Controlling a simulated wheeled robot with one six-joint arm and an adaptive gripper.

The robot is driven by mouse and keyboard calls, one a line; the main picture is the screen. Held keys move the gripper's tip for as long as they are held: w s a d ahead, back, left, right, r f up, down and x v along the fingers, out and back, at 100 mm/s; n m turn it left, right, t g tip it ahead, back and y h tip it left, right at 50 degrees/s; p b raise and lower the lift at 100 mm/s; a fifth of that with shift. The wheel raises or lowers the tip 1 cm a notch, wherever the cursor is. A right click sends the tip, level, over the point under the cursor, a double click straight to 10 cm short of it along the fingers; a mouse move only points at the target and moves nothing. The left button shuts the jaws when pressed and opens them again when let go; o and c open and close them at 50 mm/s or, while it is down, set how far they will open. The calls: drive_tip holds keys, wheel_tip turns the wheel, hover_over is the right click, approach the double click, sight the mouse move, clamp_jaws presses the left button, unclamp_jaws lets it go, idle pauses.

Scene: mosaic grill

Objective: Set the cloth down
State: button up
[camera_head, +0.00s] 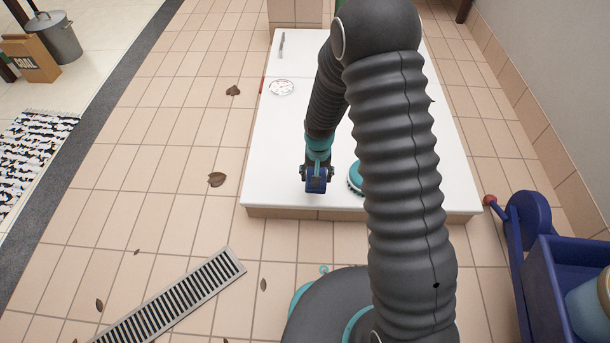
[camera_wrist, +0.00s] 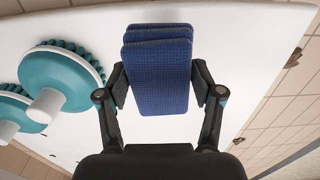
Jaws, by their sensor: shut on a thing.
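The cloth (camera_wrist: 160,85) is a folded blue textured pad, seen in the wrist view between the two fingers of my gripper (camera_wrist: 160,95). The fingers are shut on its left and right sides. In the head view my gripper (camera_head: 317,180) is over the near left part of the white tabletop (camera_head: 275,150), with the blue cloth (camera_head: 317,185) at its tip. I cannot tell whether the cloth touches the surface.
Teal round brushes (camera_wrist: 62,80) with white handles are left of the cloth in the wrist view; one teal brush (camera_head: 355,178) shows partly behind my arm. A white dial (camera_head: 282,88) and a metal utensil (camera_head: 282,45) lie farther back. A blue cart (camera_head: 550,260) stands right.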

drive_tip(key=w+a+f, duration=0.1)
drive_tip(key=a, duration=0.1)
drive_tip(key=w+a+f, duration=0.2)
drive_tip(key=shift+d+f+b, duration=0.1)
drive_tip(key=shift+f+b, duration=0.4)
drive_tip(key=shift+f, duration=1.5)
drive_tip(key=o, duration=1.3)
drive_tip(key=shift+r, duration=0.1)
